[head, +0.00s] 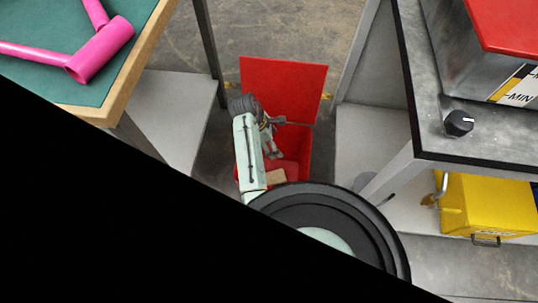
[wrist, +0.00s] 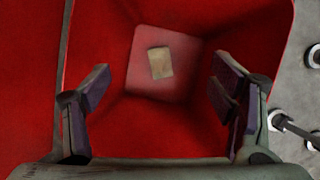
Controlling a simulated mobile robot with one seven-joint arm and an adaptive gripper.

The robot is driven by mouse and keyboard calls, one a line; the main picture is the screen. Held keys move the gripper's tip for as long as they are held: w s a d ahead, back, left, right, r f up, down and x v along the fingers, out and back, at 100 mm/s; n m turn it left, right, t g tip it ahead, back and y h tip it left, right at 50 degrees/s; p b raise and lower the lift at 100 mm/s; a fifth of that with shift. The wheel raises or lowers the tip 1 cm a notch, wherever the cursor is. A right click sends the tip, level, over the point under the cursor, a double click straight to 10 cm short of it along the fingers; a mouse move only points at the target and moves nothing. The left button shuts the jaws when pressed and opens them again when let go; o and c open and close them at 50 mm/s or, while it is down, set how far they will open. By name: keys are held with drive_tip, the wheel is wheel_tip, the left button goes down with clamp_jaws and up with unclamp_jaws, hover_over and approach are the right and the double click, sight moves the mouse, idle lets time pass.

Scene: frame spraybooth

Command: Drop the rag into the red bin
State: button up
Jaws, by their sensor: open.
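The red bin (head: 303,150) stands on the floor between two benches with its lid (head: 285,88) raised. In the wrist view the inside of the bin (wrist: 200,135) fills most of the picture. A small tan, roughly rectangular piece, which looks like the rag (wrist: 160,62), lies on the bin's floor.
A green-topped bench (head: 60,50) with a pink tubular frame (head: 100,50) is at left. A grey bench (head: 430,135) with a black knob (head: 459,122) and a red-lidded metal tank (head: 480,60) is at right. A yellow container (head: 485,205) sits below it.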

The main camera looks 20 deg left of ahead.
drive_tip(key=v, duration=0.9)
